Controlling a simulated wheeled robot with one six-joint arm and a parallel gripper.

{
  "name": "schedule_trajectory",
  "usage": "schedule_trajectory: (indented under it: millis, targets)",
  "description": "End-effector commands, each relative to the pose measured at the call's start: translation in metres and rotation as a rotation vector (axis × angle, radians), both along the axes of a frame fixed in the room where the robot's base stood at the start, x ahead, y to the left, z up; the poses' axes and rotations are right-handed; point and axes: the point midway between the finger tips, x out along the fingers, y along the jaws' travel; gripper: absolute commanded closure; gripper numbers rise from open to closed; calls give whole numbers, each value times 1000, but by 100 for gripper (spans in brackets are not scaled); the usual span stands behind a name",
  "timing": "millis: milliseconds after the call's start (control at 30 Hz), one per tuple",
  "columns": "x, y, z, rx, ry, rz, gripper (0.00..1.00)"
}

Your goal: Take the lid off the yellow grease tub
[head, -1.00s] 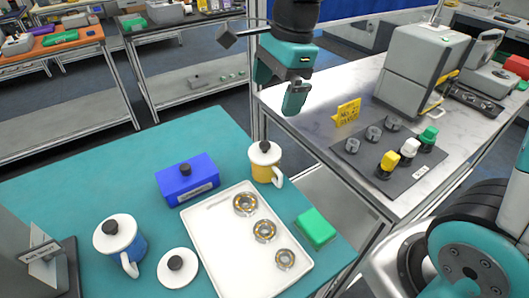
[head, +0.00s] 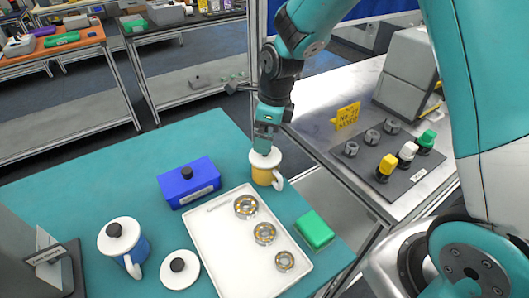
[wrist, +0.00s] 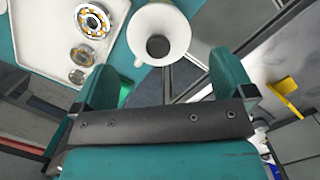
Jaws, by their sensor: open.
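The yellow grease tub (head: 263,177) stands at the far right of the teal table, with its white handle toward the front right. Its white lid (head: 256,161) is on top. In the wrist view the lid (wrist: 170,20) shows from above with its dark knob (wrist: 158,46). My gripper (head: 264,148) points down just above the lid and hides the knob in the head view. In the wrist view my gripper (wrist: 162,78) has its fingers wide apart, with the knob beyond them and nothing held. I cannot tell whether a finger touches the lid.
A white tray (head: 225,262) with bearings lies in front of the tub. A blue box (head: 188,183) is to the left and a green block (head: 315,230) to the right. A blue tub (head: 135,257) and a loose white lid (head: 178,281) are at front left.

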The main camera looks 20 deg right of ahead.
Motion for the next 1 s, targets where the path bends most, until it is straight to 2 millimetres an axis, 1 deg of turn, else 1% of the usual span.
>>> schedule_trajectory:
  millis: [167,400,467,567,733,767,800,900,1000]
  targets:
    - [-1,1,-11,-1,4,0,0]
    - [-2,4,-47,-1,3,0,0]
    - [-2,5,-52,-1,2,0,0]
    - [-1,5,-56,-1,0,1,0]
    - [-1,5,-57,-1,-1,1,0]
    - [-1,5,-57,-1,-1,1,5]
    - [-1,5,-57,-1,-1,1,14]
    - [-1,6,-57,0,0,1,36]
    - [-1,6,-56,0,0,1,36]
